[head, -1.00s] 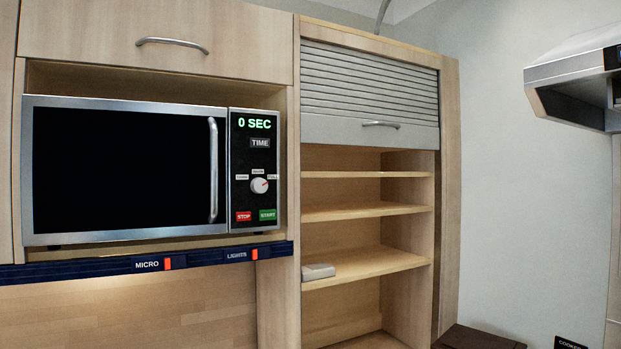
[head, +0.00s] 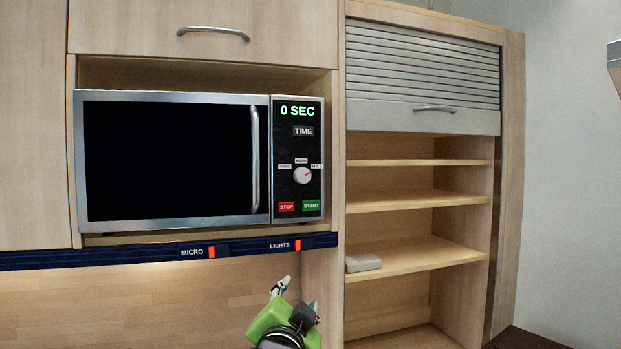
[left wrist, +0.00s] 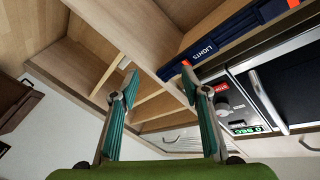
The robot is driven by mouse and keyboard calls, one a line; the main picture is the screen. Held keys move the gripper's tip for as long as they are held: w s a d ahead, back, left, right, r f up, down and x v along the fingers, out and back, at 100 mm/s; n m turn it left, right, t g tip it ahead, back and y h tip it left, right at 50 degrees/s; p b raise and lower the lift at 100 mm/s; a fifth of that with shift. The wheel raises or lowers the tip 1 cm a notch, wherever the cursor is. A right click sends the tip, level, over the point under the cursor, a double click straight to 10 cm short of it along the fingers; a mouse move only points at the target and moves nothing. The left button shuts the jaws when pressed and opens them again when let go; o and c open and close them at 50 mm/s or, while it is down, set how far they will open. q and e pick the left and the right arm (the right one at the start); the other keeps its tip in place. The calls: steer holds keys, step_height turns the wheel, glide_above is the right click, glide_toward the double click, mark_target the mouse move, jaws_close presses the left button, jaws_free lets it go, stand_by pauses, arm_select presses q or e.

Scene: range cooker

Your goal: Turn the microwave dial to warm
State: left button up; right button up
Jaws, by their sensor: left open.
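The microwave (head: 168,160) sits in a wooden cabinet niche with its door shut. Its display reads 0 SEC. The round white dial (head: 302,175) is on the right-hand panel, and its red mark points to the upper right, toward the FULL label. My left gripper (head: 294,294) is below the microwave, under the blue strip, and apart from the dial. In the left wrist view my left gripper (left wrist: 156,84) is open and empty, its two teal-padded fingers spread. The dial also shows there (left wrist: 222,105), partly hidden behind the right finger. My right gripper is not in view.
A red STOP button (head: 287,207) and a green START button (head: 311,205) are below the dial. The vertical door handle (head: 255,160) is left of the panel. The blue strip (head: 130,257) with red switches runs under the microwave. Open shelves (head: 420,200) stand right.

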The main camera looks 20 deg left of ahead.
mark_target(304, 176)
arm_select(q)
step_height(304, 176, up, 19)
steer(key=s+d+t+y, duration=0.1)
steer(key=s+t, duration=0.1)
steer(key=t, duration=0.2)
steer(key=p+x, duration=0.7)
steer(key=x, duration=0.6)
steer(key=shift+a+f, duration=0.15)
steer(key=shift+a, duration=0.05)
steer(key=shift+w+a, duration=0.1)
steer(key=shift+w, duration=0.4)
steer(key=c, duration=1.1)
